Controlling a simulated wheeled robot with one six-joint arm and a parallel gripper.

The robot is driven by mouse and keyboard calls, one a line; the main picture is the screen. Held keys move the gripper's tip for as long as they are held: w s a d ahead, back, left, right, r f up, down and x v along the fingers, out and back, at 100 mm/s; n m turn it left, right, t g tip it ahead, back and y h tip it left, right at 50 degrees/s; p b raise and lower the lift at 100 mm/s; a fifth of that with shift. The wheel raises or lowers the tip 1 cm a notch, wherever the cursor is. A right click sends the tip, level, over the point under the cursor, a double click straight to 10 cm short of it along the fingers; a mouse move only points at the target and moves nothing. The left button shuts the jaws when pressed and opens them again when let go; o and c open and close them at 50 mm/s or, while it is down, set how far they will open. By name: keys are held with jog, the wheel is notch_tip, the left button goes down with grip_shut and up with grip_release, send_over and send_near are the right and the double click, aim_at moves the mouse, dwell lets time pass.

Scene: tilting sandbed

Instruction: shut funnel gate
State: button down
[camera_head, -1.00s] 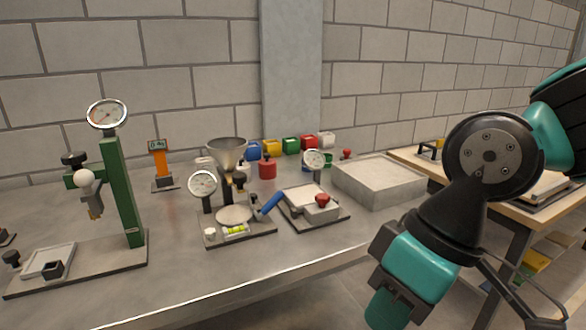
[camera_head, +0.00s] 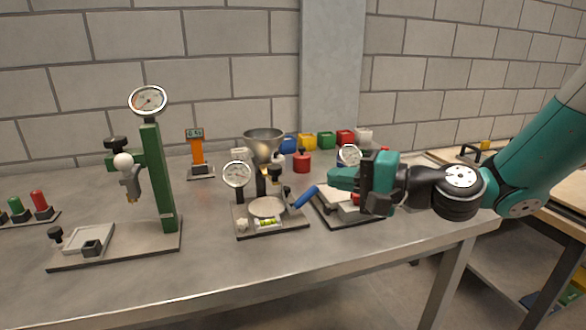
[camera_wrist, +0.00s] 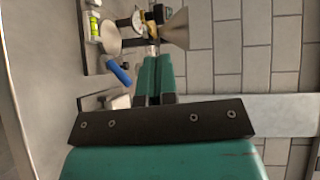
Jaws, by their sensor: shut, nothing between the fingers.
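The metal funnel (camera_head: 264,141) stands on its stand at the middle of the bench; it also shows in the wrist view (camera_wrist: 176,28), turned on its side. Below its bowl is a dark and brass fitting (camera_head: 276,173) with a pale knob beside it. I cannot tell whether the gate there is open or shut. My gripper (camera_head: 332,178) is shut and empty, pointing left, to the right of the funnel and apart from it. In the wrist view its fingertips (camera_wrist: 154,58) lie together, below the funnel fitting in the picture.
A blue handle (camera_head: 306,196) sticks up at the right of the funnel stand, close to my gripper. A dial gauge (camera_head: 237,174) stands left of the funnel. Coloured bins (camera_head: 325,140) and a red canister (camera_head: 302,161) are behind. A green press (camera_head: 158,180) stands left.

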aim_at(281, 171)
jog(key=p+x, duration=0.2)
jog(key=x, duration=0.7)
jog(key=shift+a, duration=0.15)
